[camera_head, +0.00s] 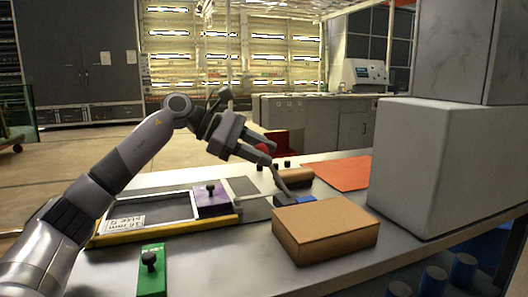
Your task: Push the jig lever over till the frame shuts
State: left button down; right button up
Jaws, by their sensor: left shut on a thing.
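My left gripper (268,157) reaches in from the left over the table, its fingers closed around the top of the jig lever (281,182). The lever is a thin grey bar that leans up and to the left from a dark base with a blue part (305,200). A pale rod runs from the base toward a purple block (213,205) with a black knob. The purple block is at the right end of the frame (170,232), which has yellow and pale edges. I cannot tell whether a gap remains at the block. My right gripper is out of view.
A brown box (325,232) stands close in front of the lever base, and a smaller brown block (293,179) behind it. A green block (152,272) with a black knob lies at front left. A big grey box (435,165) fills the right. An orange mat (338,173) lies behind.

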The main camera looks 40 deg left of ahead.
pick_arm(q)
jog(key=shift+f, duration=0.25)
jog(key=c, duration=0.8)
grip_release()
jog(key=shift+s, duration=0.1)
jog(key=shift+r, duration=0.1)
jog(key=shift+s+a+r, duration=0.1)
jog(key=shift+a+r, duration=0.05)
jog(key=v, duration=0.6)
jog(key=shift+s+a, duration=0.2)
jog(key=shift+s, duration=0.05)
jog(key=shift+r, duration=0.1)
